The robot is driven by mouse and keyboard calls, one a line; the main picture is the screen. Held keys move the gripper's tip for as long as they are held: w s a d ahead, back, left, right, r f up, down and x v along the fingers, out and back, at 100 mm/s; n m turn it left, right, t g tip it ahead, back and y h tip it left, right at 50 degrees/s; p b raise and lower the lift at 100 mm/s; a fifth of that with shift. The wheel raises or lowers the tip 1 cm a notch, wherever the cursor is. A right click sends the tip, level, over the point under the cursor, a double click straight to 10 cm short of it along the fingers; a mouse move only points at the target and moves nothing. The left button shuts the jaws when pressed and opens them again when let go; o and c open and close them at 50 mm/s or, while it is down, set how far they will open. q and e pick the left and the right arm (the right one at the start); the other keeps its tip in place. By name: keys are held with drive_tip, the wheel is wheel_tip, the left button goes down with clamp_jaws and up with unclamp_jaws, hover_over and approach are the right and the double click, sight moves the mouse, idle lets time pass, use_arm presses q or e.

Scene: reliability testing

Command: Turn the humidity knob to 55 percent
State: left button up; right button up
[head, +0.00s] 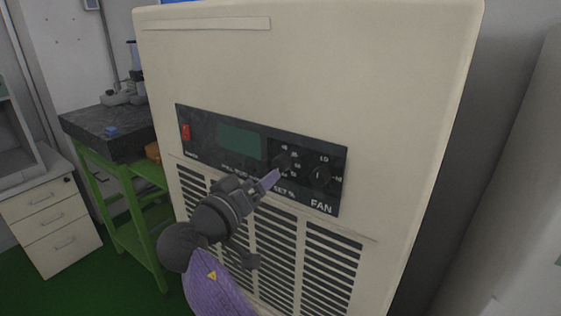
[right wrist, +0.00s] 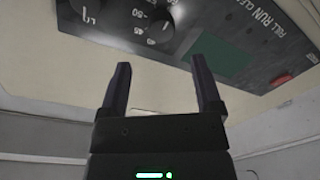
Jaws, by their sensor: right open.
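The humidity knob (head: 283,162) is a dark round knob with small white numbers on the black control panel (head: 200,150). In the right wrist view the knob (right wrist: 155,22) appears upside down at the top, with 45 and 50 readable beside it. My right gripper (head: 271,179) is just in front of the panel, beside and below the knob, and hides part of it in the head view. In the right wrist view its two fingers (right wrist: 162,68) are apart with nothing between them, and the knob lies beyond the tips. The knob's setting cannot be read. My left gripper is not in view.
The fan knob (head: 319,177) sits just right of the humidity knob. A green display (head: 239,141) and a red switch (head: 186,132) are to the left. Vent slots (head: 333,260) lie below. A dark-topped green bench (head: 100,135) stands left of the cream cabinet (head: 330,70).

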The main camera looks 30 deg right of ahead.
sight(278, 166)
drive_tip(key=x, duration=0.6)
drive_tip(key=shift+w+d+f+p, duration=0.1)
drive_tip(key=shift+w+d+p, duration=0.1)
drive_tip(key=shift+p, duration=0.15)
clamp_jaws()
